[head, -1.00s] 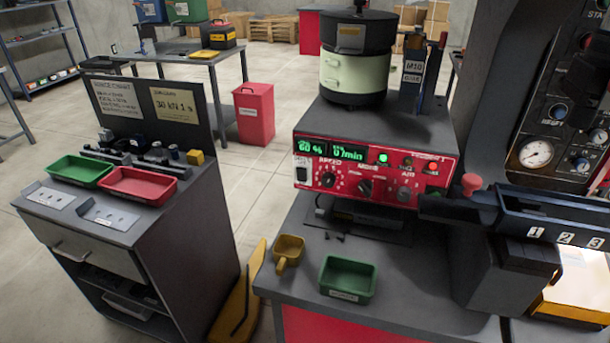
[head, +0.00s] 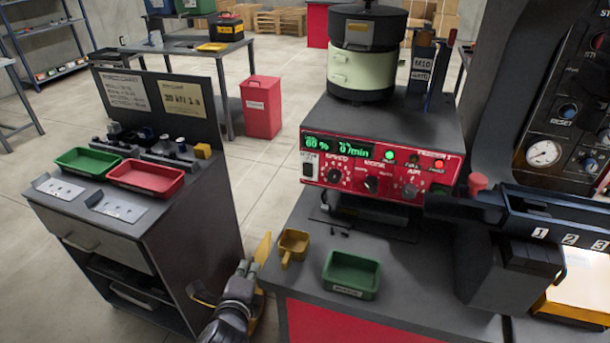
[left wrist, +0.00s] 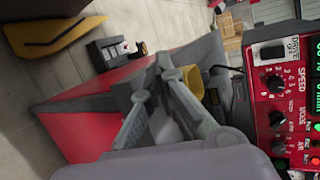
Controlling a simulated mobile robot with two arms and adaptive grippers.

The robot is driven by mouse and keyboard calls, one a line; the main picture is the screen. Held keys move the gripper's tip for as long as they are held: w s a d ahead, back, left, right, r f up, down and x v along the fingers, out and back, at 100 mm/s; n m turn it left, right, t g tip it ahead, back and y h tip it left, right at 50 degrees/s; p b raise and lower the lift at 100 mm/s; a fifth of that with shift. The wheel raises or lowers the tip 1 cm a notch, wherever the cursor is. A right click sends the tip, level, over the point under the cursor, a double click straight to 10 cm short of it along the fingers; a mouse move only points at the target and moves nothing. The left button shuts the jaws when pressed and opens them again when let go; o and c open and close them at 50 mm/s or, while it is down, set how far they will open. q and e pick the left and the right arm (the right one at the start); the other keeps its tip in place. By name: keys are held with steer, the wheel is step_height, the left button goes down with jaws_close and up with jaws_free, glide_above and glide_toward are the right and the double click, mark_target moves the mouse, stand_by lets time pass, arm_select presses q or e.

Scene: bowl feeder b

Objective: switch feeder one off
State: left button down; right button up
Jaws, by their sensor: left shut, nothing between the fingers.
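Feeder one's red control panel (head: 385,182) faces me under the dark, pale-banded bowl (head: 360,70). Its display (head: 338,145) reads 60 % and 0/min. A green lamp (head: 389,155) and a red lamp (head: 438,164) are lit. A black rocker switch (head: 308,169) sits at the panel's left end, beside the speed knob (head: 333,176). In the left wrist view the switch (left wrist: 272,52) shows by the DRIVE label; its position is unclear. My left gripper (head: 244,270) is shut and empty, low and left of the bench, apart from the panel. My right gripper is out of view.
A yellow scoop (head: 293,244) and green tray (head: 351,274) stand on the bench before the panel. A red mushroom button (head: 478,181) and dark chute (head: 540,222) are at its right. A grey cabinet (head: 100,235) stands left, with a floor gap between.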

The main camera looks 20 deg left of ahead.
arm_select(q)
steer(key=w+d+r+m+t+h, duration=0.2)
steer(key=w+d+r+m+t, duration=0.1)
steer(key=m, duration=0.6)
steer(key=w+d+r+m+t+h, duration=0.2)
steer(key=w+d+r+m+t, duration=0.1)
steer(key=w+r+m, duration=0.2)
steer(key=shift+w+d+r+m+t, duration=0.3)
steer(key=shift+r+m, duration=0.9)
steer(key=shift+m, duration=1.2)
steer(key=shift+s+a, duration=0.1)
steer(key=shift+a, duration=0.05)
steer(key=p, duration=0.2)
glide_toward(309, 168)
steer(key=w, duration=0.7)
steer(key=shift+r, duration=0.3)
